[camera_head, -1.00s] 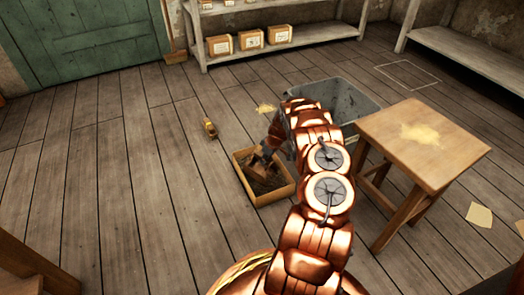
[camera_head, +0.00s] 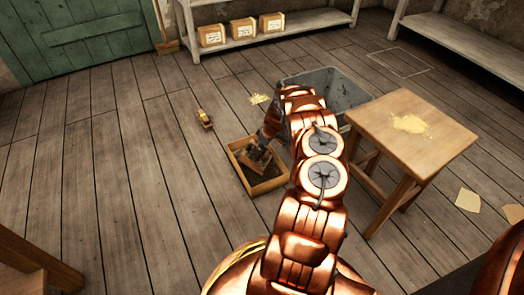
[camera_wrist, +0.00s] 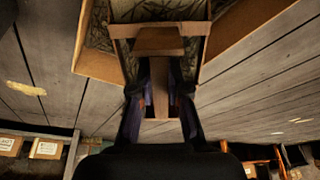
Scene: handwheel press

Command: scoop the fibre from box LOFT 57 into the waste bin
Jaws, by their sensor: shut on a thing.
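My gripper (camera_wrist: 160,95) is shut on the wooden handle of a scoop (camera_wrist: 160,42). The scoop also shows in the head view (camera_head: 257,153), inside an open wooden box (camera_head: 238,172) on the floor. Dark, strand-like fibre (camera_wrist: 70,15) lies in the box, and similar fibre shows around the scoop's head. How full the scoop is cannot be told. No label is readable on this box. The grey waste bin (camera_head: 352,100) stands behind and right of the box, partly hidden by my arm.
A wooden stool (camera_head: 445,140) with yellow powder on top stands right of the bin. A small yellow-brown object (camera_head: 205,118) lies on the floor left of the box. Closed cartons (camera_head: 240,31) sit on the back shelf. The left floor is mostly clear.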

